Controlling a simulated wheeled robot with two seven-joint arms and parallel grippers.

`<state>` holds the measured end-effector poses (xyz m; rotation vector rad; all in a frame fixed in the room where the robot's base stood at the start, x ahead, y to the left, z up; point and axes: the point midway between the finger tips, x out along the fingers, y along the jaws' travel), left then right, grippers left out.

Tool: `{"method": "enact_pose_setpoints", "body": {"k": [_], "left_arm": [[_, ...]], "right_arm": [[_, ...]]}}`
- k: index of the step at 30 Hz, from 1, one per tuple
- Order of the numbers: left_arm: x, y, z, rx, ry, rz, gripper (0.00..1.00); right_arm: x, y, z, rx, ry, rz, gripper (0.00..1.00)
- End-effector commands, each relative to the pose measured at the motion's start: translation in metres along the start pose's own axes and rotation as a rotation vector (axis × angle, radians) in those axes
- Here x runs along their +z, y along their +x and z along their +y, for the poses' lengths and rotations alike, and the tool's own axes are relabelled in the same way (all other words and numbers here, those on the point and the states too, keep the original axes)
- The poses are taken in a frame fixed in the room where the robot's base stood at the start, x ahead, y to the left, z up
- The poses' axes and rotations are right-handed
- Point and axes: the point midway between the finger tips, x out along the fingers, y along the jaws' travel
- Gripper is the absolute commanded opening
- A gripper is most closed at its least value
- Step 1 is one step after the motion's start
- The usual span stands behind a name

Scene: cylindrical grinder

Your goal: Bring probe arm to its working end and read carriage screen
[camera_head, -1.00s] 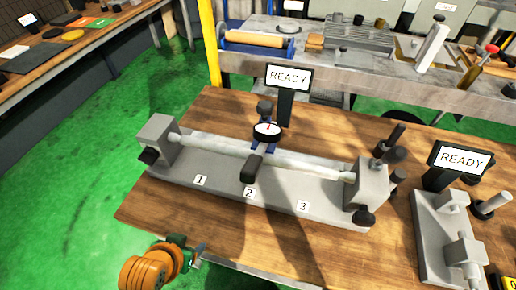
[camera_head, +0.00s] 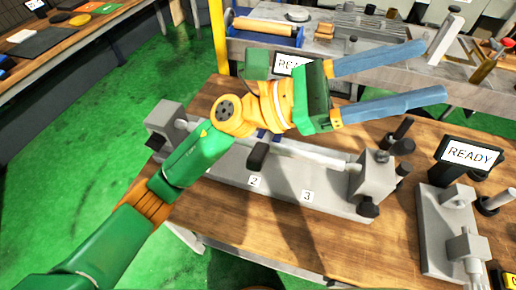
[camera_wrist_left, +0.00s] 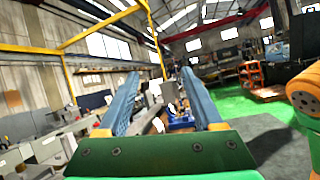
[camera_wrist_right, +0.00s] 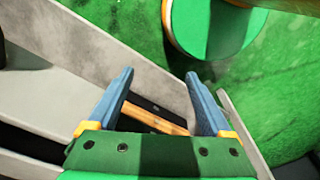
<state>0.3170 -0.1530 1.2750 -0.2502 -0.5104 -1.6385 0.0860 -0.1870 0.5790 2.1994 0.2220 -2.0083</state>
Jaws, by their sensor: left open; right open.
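The measuring bench (camera_head: 335,204) lies on the wooden table with a pale bar across it and labels 2 and 3 showing. Its dark carriage block (camera_head: 258,156) sits near label 2. The probe arm and its dial are mostly hidden behind my left arm. The carriage screen (camera_head: 289,66) is partly covered; only "RE" reads. My left gripper (camera_head: 435,72) is open and empty above the bench's back side, pointing right; its fingers also show in the left wrist view (camera_wrist_left: 161,72). My right gripper (camera_wrist_right: 159,73) is open and shows only in the right wrist view.
A second fixture (camera_head: 432,220) stands at the right with its own screen (camera_head: 470,154) reading READY. Dark posts (camera_head: 400,133) stand beside the bench's right end. A grey rear bench (camera_head: 375,90) with tools runs behind. The table front is bare wood.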

Motion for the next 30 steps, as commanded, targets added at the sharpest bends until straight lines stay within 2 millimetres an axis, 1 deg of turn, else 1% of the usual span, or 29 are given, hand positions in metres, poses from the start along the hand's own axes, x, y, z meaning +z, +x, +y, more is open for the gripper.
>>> {"method": "enact_pose_setpoints", "body": {"k": [1, 2, 3, 4, 5, 6, 7, 9, 10, 12, 14, 16, 21, 24, 27, 30], "left_arm": [[-0.029, 0.010, -0.035, -0.269, 0.285, 0.192, 0.68], [-0.052, 0.003, -0.051, -0.450, 0.454, 0.315, 0.68], [-0.081, -0.019, -0.060, -0.692, 0.649, 0.476, 0.68], [-0.096, -0.043, -0.058, -0.869, 0.769, 0.594, 0.68], [-0.106, -0.069, -0.051, -1.039, 0.862, 0.708, 0.68], [-0.107, -0.104, -0.036, -1.246, 0.941, 0.849, 0.68], [-0.102, -0.128, -0.025, -1.378, 0.970, 0.941, 0.68], [-0.083, -0.166, -0.005, -1.589, 0.977, 1.091, 0.68], [-0.074, -0.176, 0.001, -1.649, 0.968, 1.136, 0.68], [-0.059, -0.193, 0.009, -1.742, 0.944, 1.206, 0.68], [-0.053, -0.201, 0.011, -1.781, 0.928, 1.235, 0.68], [-0.060, -0.208, 0.010, -1.796, 0.920, 1.240, 0.68], [-0.090, -0.222, 0.003, -1.794, 0.922, 1.235, 0.68], [-0.103, -0.229, 0.001, -1.791, 0.921, 1.237, 0.68], [-0.110, -0.232, -0.001, -1.788, 0.924, 1.236, 0.68], [-0.112, -0.233, -0.002, -1.788, 0.924, 1.236, 0.68]], "right_arm": [[0.000, 0.000, 0.000, 0.000, 0.000, 0.000, 0.84], [0.000, 0.000, 0.000, 0.000, 0.000, 0.000, 0.84], [0.000, 0.000, 0.000, 0.000, 0.000, 0.000, 0.84], [0.000, 0.000, 0.000, 0.001, 0.000, 0.000, 0.84], [0.000, 0.000, 0.001, 0.001, 0.000, 0.000, 0.84], [0.000, 0.000, 0.001, 0.001, 0.000, 0.000, 0.84], [0.000, 0.000, 0.001, 0.001, 0.000, 0.000, 0.84], [0.000, 0.000, 0.001, 0.001, 0.000, 0.000, 0.84], [0.000, 0.000, 0.001, 0.002, 0.000, 0.000, 0.84], [0.000, 0.000, 0.001, 0.002, 0.000, 0.000, 0.84], [0.000, 0.000, 0.001, 0.002, 0.000, 0.000, 0.84], [0.000, 0.001, 0.001, 0.002, 0.000, 0.000, 0.84], [0.000, -0.004, 0.001, 0.002, 0.000, 0.000, 0.84], [-0.001, -0.007, 0.002, 0.003, 0.000, 0.000, 0.84], [-0.001, -0.008, 0.002, 0.003, 0.000, 0.000, 0.84], [-0.001, -0.007, 0.002, 0.003, 0.000, 0.000, 0.84]]}}
